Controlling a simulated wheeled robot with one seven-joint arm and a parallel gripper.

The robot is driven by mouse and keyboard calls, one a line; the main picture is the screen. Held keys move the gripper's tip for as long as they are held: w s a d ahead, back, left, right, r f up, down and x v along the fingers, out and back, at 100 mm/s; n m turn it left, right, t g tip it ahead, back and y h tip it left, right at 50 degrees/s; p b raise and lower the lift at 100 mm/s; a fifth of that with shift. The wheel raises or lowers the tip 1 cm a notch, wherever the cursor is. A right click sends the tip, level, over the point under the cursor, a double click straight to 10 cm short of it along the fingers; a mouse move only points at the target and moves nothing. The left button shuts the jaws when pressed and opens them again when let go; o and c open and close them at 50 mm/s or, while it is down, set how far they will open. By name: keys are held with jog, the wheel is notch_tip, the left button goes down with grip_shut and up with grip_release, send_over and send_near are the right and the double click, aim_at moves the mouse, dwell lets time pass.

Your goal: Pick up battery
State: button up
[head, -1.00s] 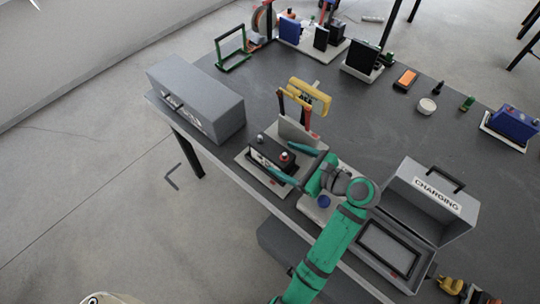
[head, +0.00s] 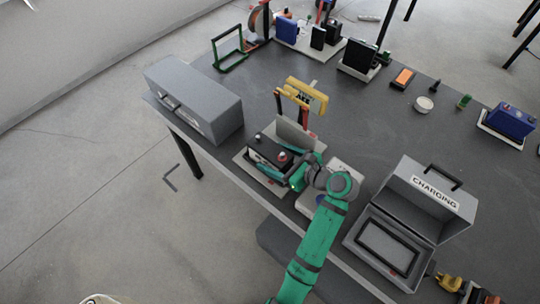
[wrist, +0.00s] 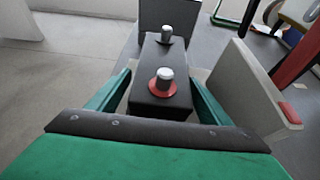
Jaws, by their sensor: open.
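The battery is a black block with two metal terminals, one ringed in red; it stands upright on a light base plate near the table's front edge. In the head view the battery (head: 266,150) is partly hidden by my gripper (head: 279,172). In the wrist view the battery (wrist: 160,90) lies between the two green fingers of my gripper (wrist: 160,92). The fingers are open, one along each long side of it. I cannot tell whether either finger touches it. The battery still rests on its plate (head: 245,163).
A grey panel (wrist: 240,90) stands close beside the right finger. A closed grey case (head: 195,100) is to the left on the table. An open grey box labelled CHARGING (head: 435,195) is to the right. Bare table (head: 365,120) lies behind the gripper.

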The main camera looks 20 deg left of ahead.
jog(key=shift+x, duration=1.2)
jog(key=c, duration=1.8)
jog(key=shift+r, duration=0.2)
grip_shut()
